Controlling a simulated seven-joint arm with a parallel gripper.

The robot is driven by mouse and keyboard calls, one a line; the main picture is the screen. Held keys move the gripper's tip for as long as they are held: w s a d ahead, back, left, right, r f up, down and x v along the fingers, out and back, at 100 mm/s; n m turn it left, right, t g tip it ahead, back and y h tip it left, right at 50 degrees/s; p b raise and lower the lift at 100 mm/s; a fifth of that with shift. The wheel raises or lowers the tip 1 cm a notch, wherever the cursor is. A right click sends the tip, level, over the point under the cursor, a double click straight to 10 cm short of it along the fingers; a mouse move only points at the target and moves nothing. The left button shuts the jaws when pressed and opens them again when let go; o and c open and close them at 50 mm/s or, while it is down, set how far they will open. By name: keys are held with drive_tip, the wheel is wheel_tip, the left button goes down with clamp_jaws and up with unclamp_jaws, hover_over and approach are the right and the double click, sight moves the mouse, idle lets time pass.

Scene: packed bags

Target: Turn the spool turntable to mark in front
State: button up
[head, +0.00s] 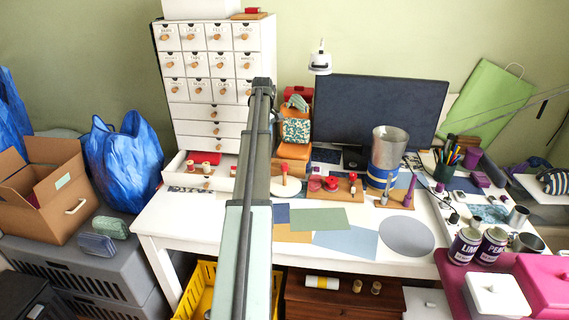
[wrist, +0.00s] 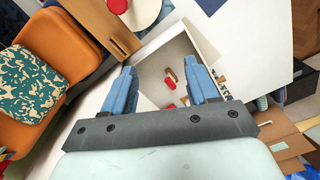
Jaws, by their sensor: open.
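The spool turntable appears to be the round white disc (head: 287,188) on the white table in the head view, just right of my arm. A small red-topped piece stands on it. In the wrist view a white disc (wrist: 146,14) with a red piece on it shows at the top edge, partly cut off. I cannot make out a mark on it. My gripper (wrist: 163,90) has its two blue fingers apart with nothing between them. It is above an open white drawer and apart from the disc. In the head view my arm hides the gripper.
The open drawer (head: 180,180) with spools juts out left of my arm. An orange stack with a patterned cushion (head: 296,130) stands behind the disc. A wooden board (head: 325,196) with red spools is right of it. Flat sheets (head: 318,219) lie in front.

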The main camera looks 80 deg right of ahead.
wheel_tip(320, 180, up, 2)
hover_over(284, 164)
wheel_tip(284, 164, down, 13)
drive_tip(key=shift+s+f, duration=0.1)
drive_tip(key=shift+f, duration=0.05)
idle(0.4)
clamp_jaws()
idle(0.5)
